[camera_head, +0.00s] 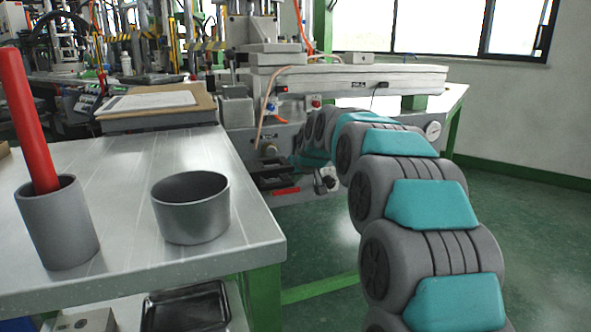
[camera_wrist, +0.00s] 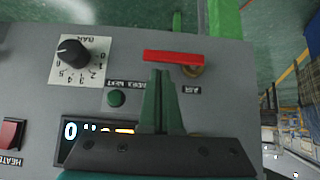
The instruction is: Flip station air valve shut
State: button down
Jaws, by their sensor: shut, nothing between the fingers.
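The air valve has a red bar handle (camera_wrist: 174,57) lying level across the picture in the wrist view. Its brass-coloured fitting (camera_wrist: 195,72) shows under the handle's right end, beside an "AIR" label. A red handle (camera_head: 286,190) also shows low on the machine front in the head view. My gripper (camera_wrist: 157,72) has its green fingers shut together and empty. Its tips are just below the middle of the handle in the wrist view; I cannot tell whether they touch it. In the head view my arm reaches to the machine, and the fingers are hard to make out.
The grey panel carries a black dial (camera_wrist: 72,51), a green button (camera_wrist: 116,98), a lit display (camera_wrist: 92,130) and a red heater switch (camera_wrist: 11,133). A steel table (camera_head: 130,165) holds a grey bowl (camera_head: 191,215) and a cup (camera_head: 57,230) with a red stick. Floor is clear at right.

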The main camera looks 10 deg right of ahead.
jog(key=shift+f, duration=0.3)
